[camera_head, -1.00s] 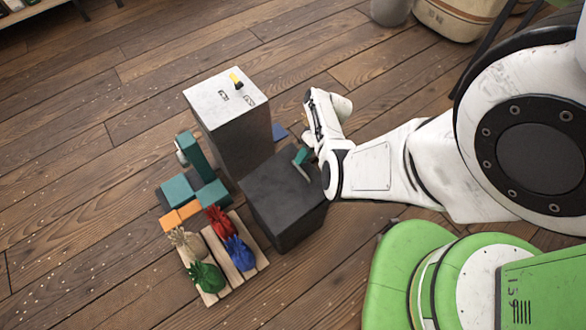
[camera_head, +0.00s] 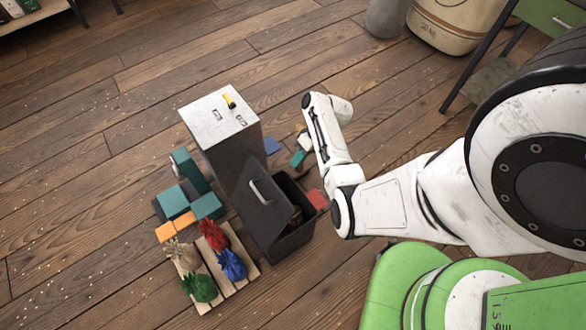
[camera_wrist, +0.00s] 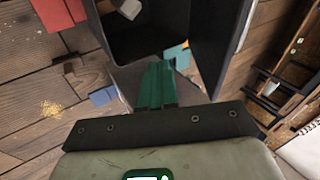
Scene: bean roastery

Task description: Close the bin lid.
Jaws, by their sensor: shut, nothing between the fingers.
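The dark bin (camera_head: 290,240) stands on the wooden floor at the middle of the head view. Its lid (camera_head: 262,215), with a pale bar handle, is tilted up on the left side, and the dark interior shows to the right. The bin's opening also shows in the wrist view (camera_wrist: 145,42), with a pale piece inside. My gripper (camera_head: 298,157) is behind the bin, apart from the lid as far as I can tell. Its teal fingers (camera_wrist: 157,85) are together and empty in the wrist view. A dark panel at the right there may be the lid.
A tall dark box (camera_head: 222,120) with a pale top stands close behind the bin. Teal blocks (camera_head: 172,200), orange blocks (camera_head: 172,230) and a slatted pallet (camera_head: 243,268) with coloured sacks lie left. A red piece (camera_head: 317,199) is at the bin's right. Floor is clear in front.

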